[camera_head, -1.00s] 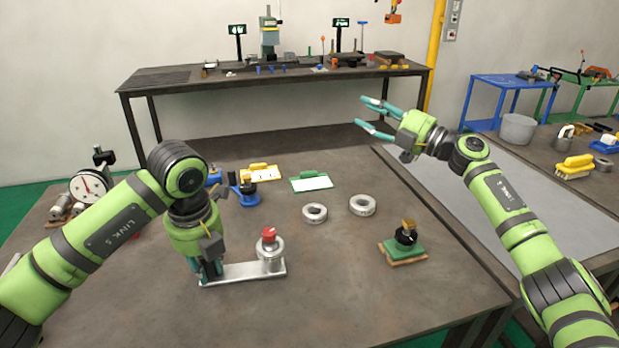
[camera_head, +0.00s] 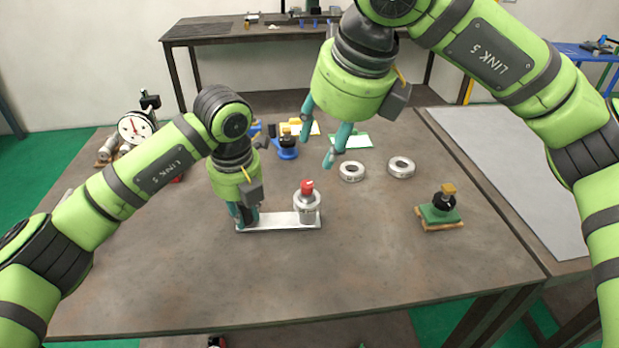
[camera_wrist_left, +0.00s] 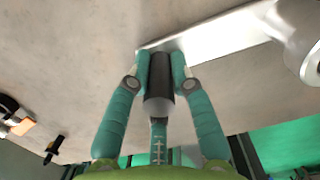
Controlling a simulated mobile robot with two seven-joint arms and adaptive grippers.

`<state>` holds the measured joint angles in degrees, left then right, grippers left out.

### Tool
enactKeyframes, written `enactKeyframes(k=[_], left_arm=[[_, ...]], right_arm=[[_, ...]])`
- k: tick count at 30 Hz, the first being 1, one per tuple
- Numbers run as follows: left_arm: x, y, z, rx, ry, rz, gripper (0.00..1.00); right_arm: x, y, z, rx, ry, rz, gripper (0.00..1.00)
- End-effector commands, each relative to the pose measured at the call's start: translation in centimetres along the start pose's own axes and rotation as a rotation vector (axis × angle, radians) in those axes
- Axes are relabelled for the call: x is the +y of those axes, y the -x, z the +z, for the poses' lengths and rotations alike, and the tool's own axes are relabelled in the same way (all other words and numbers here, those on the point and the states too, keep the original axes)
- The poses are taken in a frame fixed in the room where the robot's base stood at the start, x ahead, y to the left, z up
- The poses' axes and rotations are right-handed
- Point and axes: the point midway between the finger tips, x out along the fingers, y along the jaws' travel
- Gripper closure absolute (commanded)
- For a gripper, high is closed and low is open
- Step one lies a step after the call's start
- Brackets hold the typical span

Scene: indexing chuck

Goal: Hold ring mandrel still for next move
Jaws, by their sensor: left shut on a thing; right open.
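The ring mandrel appears to be the silver post (camera_head: 307,208) with a red top (camera_head: 307,187), upright on the right end of a flat light plate (camera_head: 275,222). A dark cylinder (camera_wrist_left: 159,82) stands at the plate's other end. My left gripper (camera_head: 245,219) is shut on this cylinder, one finger on each side, as the left wrist view shows. The plate lies on the table. My right gripper (camera_head: 319,140) is open and empty, pointing down, and appears above and behind the red top. Its exact height is hard to tell.
Two metal rings (camera_head: 352,171) (camera_head: 401,167) lie right of the post. A blue fixture (camera_head: 287,150) and a green clipboard (camera_head: 353,140) lie behind. A dial gauge (camera_head: 135,127) stands back left. The front table is clear.

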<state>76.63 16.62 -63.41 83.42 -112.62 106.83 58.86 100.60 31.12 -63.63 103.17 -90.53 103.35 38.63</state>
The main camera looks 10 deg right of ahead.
Motion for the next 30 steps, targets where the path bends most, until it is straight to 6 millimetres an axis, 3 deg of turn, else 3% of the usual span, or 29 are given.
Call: enactKeyframes(k=[12,18,30], left_arm=[[0.1,-0.2,-0.1,0.004,-0.001,0.006,1.00],[0.1,-0.2,-0.1,0.004,-0.001,0.006,1.00],[0.1,-0.2,-0.1,0.004,-0.001,0.006,1.00]], right_arm=[[0.1,-7.8,-0.1,0.005,-0.002,0.006,0.54],[0.1,-10.5,-0.1,0.003,-0.003,0.006,0.54],[0.1,-11.5,0.0,0.000,-0.002,0.006,0.54]])
